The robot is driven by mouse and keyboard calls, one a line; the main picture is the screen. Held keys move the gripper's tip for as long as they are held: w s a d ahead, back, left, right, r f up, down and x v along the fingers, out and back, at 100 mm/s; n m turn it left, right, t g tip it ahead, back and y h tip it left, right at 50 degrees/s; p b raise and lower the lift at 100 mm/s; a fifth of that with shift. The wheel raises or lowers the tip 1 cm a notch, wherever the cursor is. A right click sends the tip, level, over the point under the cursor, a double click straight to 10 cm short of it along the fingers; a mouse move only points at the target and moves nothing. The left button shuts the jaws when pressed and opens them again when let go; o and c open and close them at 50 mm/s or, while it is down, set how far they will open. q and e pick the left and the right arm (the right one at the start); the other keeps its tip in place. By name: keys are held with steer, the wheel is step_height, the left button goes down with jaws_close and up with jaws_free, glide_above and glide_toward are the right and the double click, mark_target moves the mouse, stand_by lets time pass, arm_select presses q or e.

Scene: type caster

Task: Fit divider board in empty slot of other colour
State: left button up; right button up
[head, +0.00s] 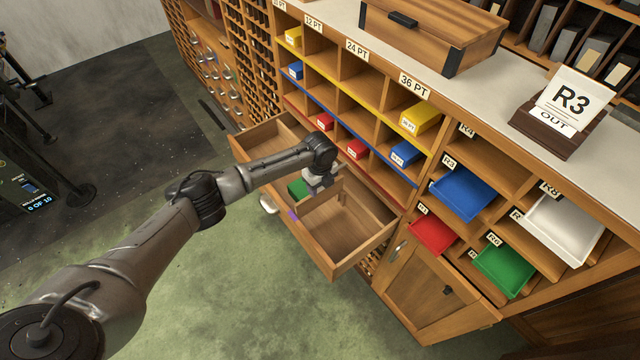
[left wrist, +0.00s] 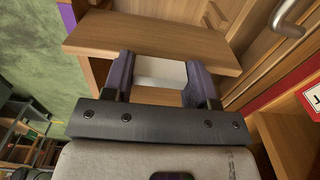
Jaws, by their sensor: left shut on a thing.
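My left gripper (head: 318,188) reaches down over the open wooden drawer (head: 315,250) from the left. In the left wrist view the gripper (left wrist: 162,82) is shut, with a pale piece (left wrist: 161,72) between its dark fingers. A wooden board (left wrist: 150,38) spans just beyond the fingertips; I take it for the divider board, but its lower edge and any slot under it are hidden. The drawer has a bare compartment (head: 345,225) to the right of the gripper. A green piece (head: 298,188) lies left of it. A purple mark (head: 292,214) is on the drawer's front edge.
Cubbies with yellow, blue and red boxes rise behind the drawer. Blue (head: 462,194), white (head: 563,226), red (head: 432,235) and green (head: 504,266) trays sit to the right. A cabinet door (head: 430,290) with a handle stands right of the drawer. Green floor is clear in front.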

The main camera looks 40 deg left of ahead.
mark_target(320, 199)
stand_by(0.7)
stand_by(0.3)
arm_select(q)
steer(key=shift+p, duration=0.55)
stand_by(0.4)
stand_by(0.5)
steer(key=shift+f, duration=0.7)
stand_by(0.3)
steer(key=shift+f+b, duration=0.85)
steer(key=shift+f, duration=0.05)
steer(key=shift+f+b, duration=0.6)
steer(key=shift+f, duration=0.3)
steer(key=shift+f+b, duration=0.65)
steer(key=shift+f, duration=0.25)
steer(key=shift+f+b, duration=0.45)
steer(key=shift+f, duration=0.25)
